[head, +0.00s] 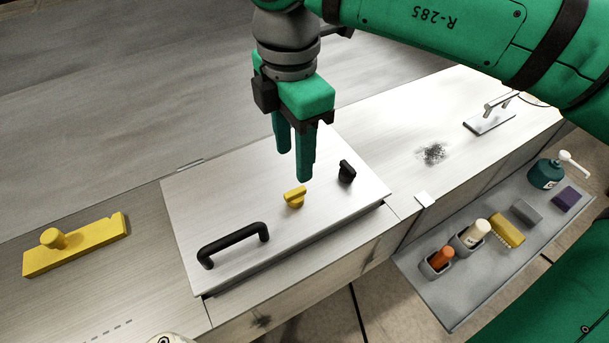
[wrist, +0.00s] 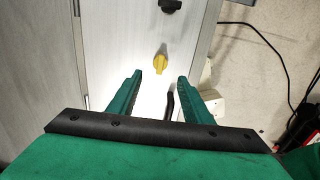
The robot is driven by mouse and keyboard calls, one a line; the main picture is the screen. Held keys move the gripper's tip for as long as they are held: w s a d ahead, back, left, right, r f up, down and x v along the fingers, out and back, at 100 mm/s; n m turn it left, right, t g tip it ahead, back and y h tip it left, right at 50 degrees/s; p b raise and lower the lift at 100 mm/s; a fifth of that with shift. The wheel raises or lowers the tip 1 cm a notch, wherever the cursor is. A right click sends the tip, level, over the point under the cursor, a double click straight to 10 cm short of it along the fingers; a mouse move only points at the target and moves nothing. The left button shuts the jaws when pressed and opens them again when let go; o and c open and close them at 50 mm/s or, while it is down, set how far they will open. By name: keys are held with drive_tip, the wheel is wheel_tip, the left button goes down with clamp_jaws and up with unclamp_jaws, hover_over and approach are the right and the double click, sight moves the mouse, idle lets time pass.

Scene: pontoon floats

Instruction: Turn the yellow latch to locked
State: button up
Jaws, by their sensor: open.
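The yellow latch (head: 295,197) is a small knob on the pale metal hatch lid (head: 210,195). It also shows in the wrist view (wrist: 161,62), ahead of the fingertips and between their lines. My gripper (head: 293,165) is open and empty, with its fingers pointing down above the lid, close to the latch in the head view. In the wrist view the two green fingers (wrist: 160,75) stand apart and do not touch the latch. A black knob (head: 347,172) sits on the lid to the right of the latch. Lock markings are too small to make out.
A black bar handle (head: 232,245) rises from the lid's front left. A yellow block with a knob (head: 75,245) lies at left. A grey shelf (head: 440,300) at right holds bottles, sponges and a yellow brush.

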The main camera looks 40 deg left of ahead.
sight(295, 191)
wheel_tip(295, 191, down, 10)
drive_tip(key=shift+f, duration=0.1)
idle(0.4)
drive_tip(key=c, duration=1.1)
